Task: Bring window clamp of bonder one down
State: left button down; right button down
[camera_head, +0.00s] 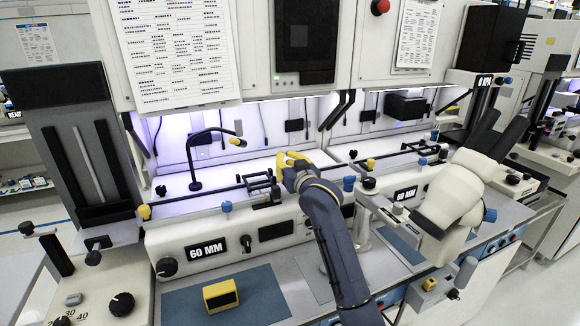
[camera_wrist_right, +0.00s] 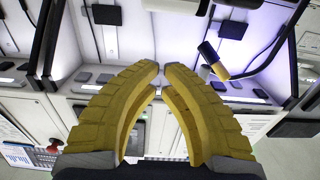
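The near left bonder (camera_head: 190,236) has a white front with a "60 MM" label; I cannot tell from any marking whether it is bonder one. A small black frame (camera_head: 261,184), which looks like its window clamp, sits on its bar just left of my right gripper. Whether the frame is raised or lowered is unclear. My right gripper (camera_head: 291,159) has yellow fingers and is above the bonder's bed. In the right wrist view its fingertips (camera_wrist_right: 163,67) almost meet, with a thin empty gap between them. My left gripper is not in view.
A black gooseneck lamp (camera_head: 191,160) with a yellow-ringed head rises left of the gripper. A second bonder (camera_head: 425,187) stands to the right, with a large beige microscope-like body (camera_head: 455,195) before it. A yellow block (camera_head: 220,295) lies on the blue-grey mat (camera_head: 262,290).

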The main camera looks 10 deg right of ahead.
jog(key=x, duration=0.3)
jog(key=shift+w+f, duration=0.15)
jog(key=shift+w, duration=0.2)
jog(key=shift+s+f, duration=0.25)
jog(key=shift+f, duration=0.4)
jog(key=shift+s+d+f, duration=0.1)
jog(key=shift+s+f, duration=0.15)
jog(key=shift+f, duration=0.3)
jog(key=shift+s+f, duration=0.2)
jog(key=shift+f, duration=0.35)
jog(key=shift+s+f, duration=0.35)
jog(key=shift+f, duration=0.45)
